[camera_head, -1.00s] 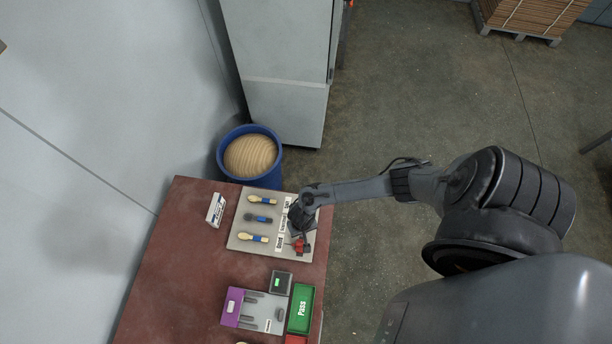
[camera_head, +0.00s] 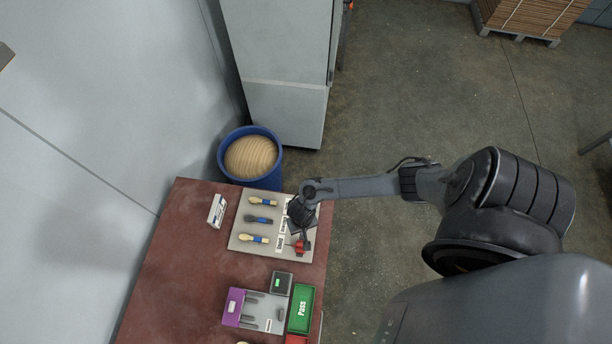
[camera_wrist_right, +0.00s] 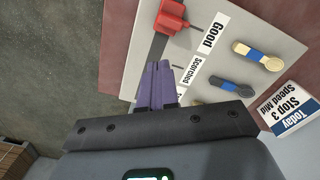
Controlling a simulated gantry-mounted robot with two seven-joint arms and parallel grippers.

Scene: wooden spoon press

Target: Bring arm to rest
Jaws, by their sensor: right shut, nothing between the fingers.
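My right arm reaches in from the right in the head view, with its gripper (camera_head: 300,222) over the right side of a pale sample board (camera_head: 240,240). In the right wrist view the purple fingers of the right gripper (camera_wrist_right: 158,82) are together with nothing between them, in front of the board (camera_wrist_right: 145,50). My left gripper is not in view.
The board holds several spoons with blue bands and labels such as "Good" (camera_wrist_right: 213,32). A purple-and-grey press (camera_head: 256,308) and green "Pass" tray (camera_head: 301,308) sit nearer on the red table (camera_head: 185,270). A blue barrel (camera_head: 226,155) stands behind.

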